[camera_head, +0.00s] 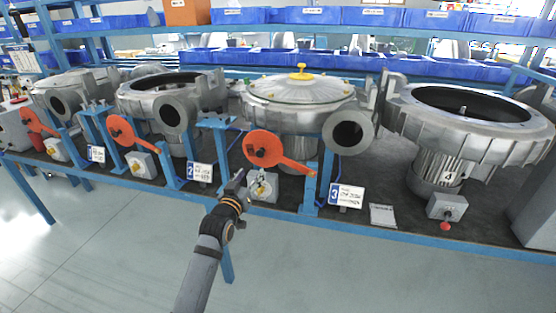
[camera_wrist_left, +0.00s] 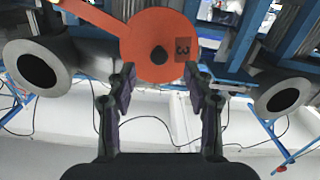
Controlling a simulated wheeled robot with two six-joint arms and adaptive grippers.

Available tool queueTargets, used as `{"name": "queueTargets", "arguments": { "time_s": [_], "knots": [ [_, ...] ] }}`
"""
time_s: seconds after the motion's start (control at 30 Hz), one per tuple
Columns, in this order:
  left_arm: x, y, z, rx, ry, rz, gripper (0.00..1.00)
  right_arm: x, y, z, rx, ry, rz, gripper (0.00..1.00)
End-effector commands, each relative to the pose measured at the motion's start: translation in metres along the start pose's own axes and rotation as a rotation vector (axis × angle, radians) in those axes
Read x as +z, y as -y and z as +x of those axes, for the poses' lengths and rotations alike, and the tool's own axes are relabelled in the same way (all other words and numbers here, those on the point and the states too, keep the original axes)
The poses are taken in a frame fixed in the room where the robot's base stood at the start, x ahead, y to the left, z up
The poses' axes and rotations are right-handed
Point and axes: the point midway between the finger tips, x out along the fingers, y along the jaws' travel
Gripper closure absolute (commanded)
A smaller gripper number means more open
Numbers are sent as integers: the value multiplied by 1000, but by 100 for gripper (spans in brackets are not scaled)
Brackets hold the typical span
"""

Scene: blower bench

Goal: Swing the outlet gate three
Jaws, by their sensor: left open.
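The orange outlet gate three (camera_head: 265,148) is a round disc with a dark centre and a lever arm reaching right and down in the head view. In the left wrist view the disc (camera_wrist_left: 150,40) carries an upside-down 3, and its arm runs to the upper left. The third blower's round outlet (camera_head: 348,133) is open and uncovered, to the right of the disc. My left gripper (camera_head: 242,183) is just below the disc. Its fingers (camera_wrist_left: 162,84) are open and empty, one on each side of the disc's lower part in the wrist view. My right gripper is not visible.
More orange gates (camera_head: 122,130) stand to the left, beside other blowers. A switch box (camera_head: 262,187) sits close by my left gripper. A number 3 card (camera_head: 346,196) and blue posts (camera_head: 310,192) stand to the right. The floor in front is clear.

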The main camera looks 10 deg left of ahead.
Motion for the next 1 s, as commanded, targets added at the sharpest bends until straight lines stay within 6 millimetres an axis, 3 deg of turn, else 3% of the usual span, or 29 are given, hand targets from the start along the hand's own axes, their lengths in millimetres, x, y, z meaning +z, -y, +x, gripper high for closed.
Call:
{"name": "queueTargets", "arguments": {
  "time_s": [0.1,0.27,0.7,1.0],
  "knots": [
    [-14,-4,-2,7,-26,-4,48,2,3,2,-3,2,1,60],
    [-16,-4,6,7,-26,-5,48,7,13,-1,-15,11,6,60],
    [-16,-4,90,7,-24,-5,48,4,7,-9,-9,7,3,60],
    [-16,-4,104,7,-24,-4,48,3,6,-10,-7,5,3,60]
  ]
}}
